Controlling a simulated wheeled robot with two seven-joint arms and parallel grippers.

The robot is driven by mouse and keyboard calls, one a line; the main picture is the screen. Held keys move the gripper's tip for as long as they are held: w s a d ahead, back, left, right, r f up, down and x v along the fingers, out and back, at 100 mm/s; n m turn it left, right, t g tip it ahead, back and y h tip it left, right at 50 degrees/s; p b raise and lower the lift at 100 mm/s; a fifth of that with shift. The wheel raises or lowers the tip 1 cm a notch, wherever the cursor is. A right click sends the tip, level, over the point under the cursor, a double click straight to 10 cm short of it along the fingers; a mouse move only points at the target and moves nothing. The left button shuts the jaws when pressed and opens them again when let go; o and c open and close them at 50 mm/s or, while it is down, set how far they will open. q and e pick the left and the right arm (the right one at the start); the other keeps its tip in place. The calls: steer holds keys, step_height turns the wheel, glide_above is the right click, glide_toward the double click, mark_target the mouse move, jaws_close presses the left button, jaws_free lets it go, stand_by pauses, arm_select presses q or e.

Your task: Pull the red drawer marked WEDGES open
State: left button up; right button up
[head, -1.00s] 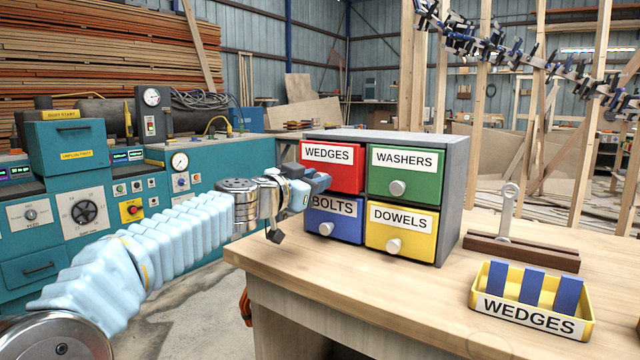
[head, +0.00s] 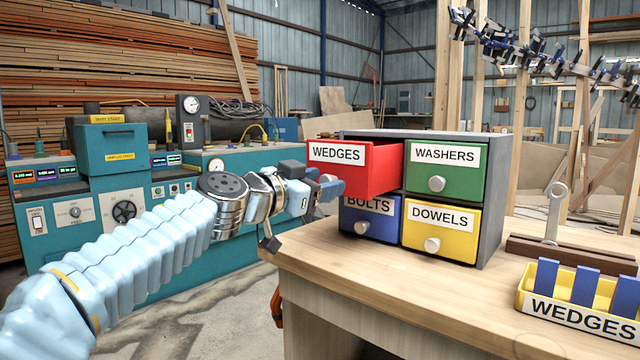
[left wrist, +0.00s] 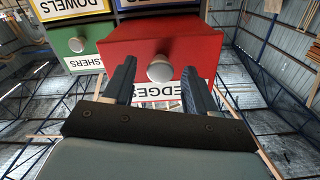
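The red WEDGES drawer (head: 372,168) sticks part way out of the top left of a small grey cabinet (head: 492,208) on the bench, its side wall showing. My left gripper (head: 328,188) is at the drawer's front, by its knob, which it mostly hides in the head view. In the left wrist view, the red front and its pale round knob (left wrist: 160,69) face the left gripper (left wrist: 158,72). Its two dark fingers are apart, one to each side of the knob, with a visible gap on both sides. My right gripper is not in view.
The green WASHERS (head: 446,168), blue BOLTS (head: 370,222) and yellow DOWELS (head: 440,230) drawers are shut. A yellow tray (head: 525,299) with blue wedges stands on the bench (head: 400,300) at the right. The floor left of the bench is clear.

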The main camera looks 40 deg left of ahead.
arm_select(q)
steer(key=s+a+b, duration=0.1)
steer(key=s+b, duration=0.1)
steer(key=s, duration=1.1)
steer(key=shift+s, duration=0.4)
